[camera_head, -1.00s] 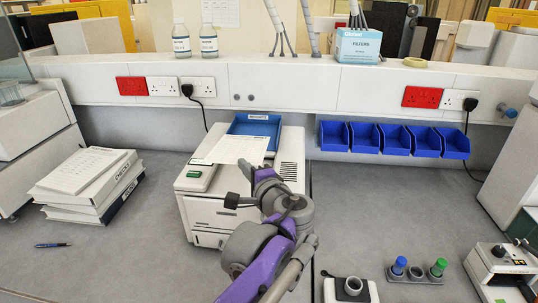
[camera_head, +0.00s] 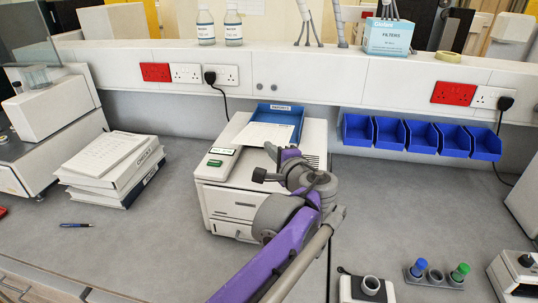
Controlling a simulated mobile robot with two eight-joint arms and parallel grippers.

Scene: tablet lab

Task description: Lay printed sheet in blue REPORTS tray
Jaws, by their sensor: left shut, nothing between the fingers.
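The blue tray (camera_head: 293,117), with a white label on its back rim, sits on top of a white printer-like machine (camera_head: 216,179). The white printed sheet (camera_head: 268,134) lies over the tray's front part; its near edge is partly hidden by my arm, so I cannot tell if it lies wholly inside. My left gripper (camera_head: 273,151) is at the sheet's near edge, at the front of the tray. It is shut with nothing held; its fingertips are small and partly hidden. My right gripper is out of view.
Stacked papers and binders (camera_head: 112,165) and a blue pen (camera_head: 76,225) lie to the left. Several blue bins (camera_head: 420,136) hang on the back panel at right. A small rack with blue and green caps (camera_head: 434,276) stands front right. The bench between is clear.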

